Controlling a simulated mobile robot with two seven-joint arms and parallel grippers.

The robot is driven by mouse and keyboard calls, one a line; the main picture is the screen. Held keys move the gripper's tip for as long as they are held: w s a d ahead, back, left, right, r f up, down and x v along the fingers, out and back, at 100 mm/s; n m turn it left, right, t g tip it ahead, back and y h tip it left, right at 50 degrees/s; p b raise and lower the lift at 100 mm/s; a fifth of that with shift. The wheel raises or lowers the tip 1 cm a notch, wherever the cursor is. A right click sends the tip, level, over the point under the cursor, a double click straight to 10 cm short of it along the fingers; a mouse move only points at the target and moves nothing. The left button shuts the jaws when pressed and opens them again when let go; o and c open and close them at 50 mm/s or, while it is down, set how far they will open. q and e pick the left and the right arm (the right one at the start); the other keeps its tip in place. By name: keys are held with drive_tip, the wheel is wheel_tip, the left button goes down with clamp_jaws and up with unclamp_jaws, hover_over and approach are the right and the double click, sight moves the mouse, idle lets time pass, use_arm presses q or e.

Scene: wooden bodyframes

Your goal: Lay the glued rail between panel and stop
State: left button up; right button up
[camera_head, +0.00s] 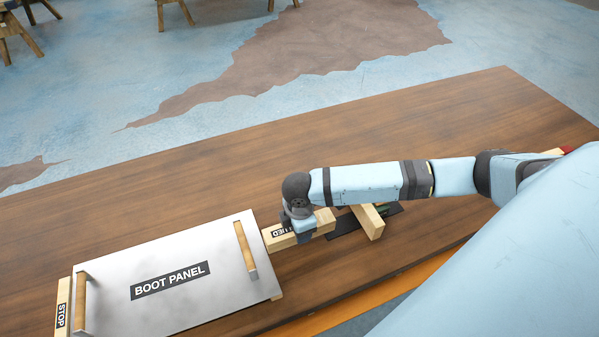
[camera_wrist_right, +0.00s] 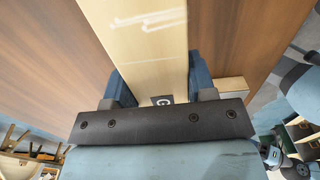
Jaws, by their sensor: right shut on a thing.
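The glued rail (camera_head: 276,239), a pale wooden bar with a black label, is in my right gripper (camera_head: 303,236), at the right side of the boot panel. In the right wrist view the rail (camera_wrist_right: 145,35) runs between both fingers, with whitish streaks on its face. Whether it touches the panel or table is unclear. The boot panel (camera_head: 190,305) is a grey metal plate with two wooden handles. The stop (camera_head: 62,312), a labelled wooden piece, lies along the panel's left edge. My left gripper is out of view.
Another wooden bar (camera_head: 368,222) lies across a dark strip (camera_head: 343,226) just right of my gripper. The table (camera_head: 150,200) is clear behind the panel. Wooden trestle legs (camera_head: 175,12) stand on the floor beyond.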

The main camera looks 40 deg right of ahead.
drive_tip(key=shift+f, duration=1.7)
drive_tip(key=shift+f, duration=0.15)
drive_tip(key=o, duration=1.1)
wheel_tip(320, 180, up, 12)
drive_tip(key=shift+r, duration=0.2)
drive_tip(key=shift+a, duration=0.1)
